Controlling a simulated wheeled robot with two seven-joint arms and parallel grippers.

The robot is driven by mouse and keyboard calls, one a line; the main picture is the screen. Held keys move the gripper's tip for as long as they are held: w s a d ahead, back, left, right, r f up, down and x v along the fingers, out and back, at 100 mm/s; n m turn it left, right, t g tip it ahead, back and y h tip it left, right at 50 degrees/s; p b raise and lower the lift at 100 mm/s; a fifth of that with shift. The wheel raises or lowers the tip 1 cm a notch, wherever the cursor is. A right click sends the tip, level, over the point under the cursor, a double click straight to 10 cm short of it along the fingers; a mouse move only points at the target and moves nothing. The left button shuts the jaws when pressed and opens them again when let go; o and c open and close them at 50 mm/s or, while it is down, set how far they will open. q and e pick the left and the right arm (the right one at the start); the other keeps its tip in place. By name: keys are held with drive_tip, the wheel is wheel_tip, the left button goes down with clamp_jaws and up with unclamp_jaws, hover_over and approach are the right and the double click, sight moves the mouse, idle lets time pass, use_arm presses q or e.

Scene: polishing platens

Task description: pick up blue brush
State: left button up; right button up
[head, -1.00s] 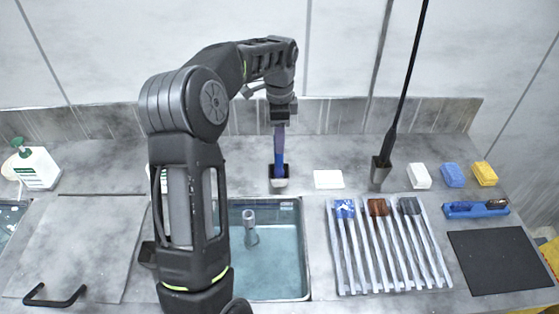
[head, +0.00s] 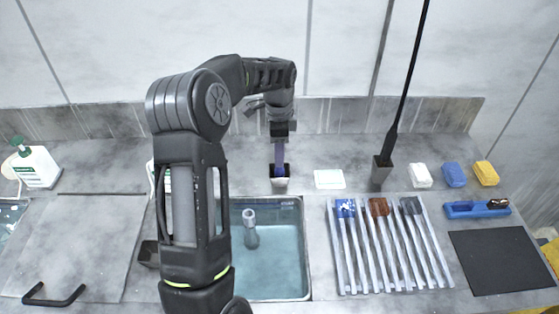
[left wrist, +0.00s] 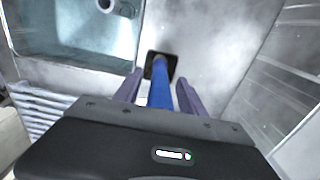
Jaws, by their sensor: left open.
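A blue brush (head: 278,156) stands upright in a small dark holder (head: 280,182) on the counter behind the sink. My left gripper (head: 279,141) is above the holder, pointing down around the upper part of the brush. In the left wrist view the blue handle (left wrist: 160,90) runs between the two open fingers (left wrist: 160,94), with a visible gap on each side. The brush's lower end sits inside the holder (left wrist: 160,62) and is hidden. My right gripper is not in view.
A water-filled sink (head: 270,270) with an upright pipe lies in front of the holder.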

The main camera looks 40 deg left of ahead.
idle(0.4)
use_arm(q)
clamp_jaws()
idle(0.4)
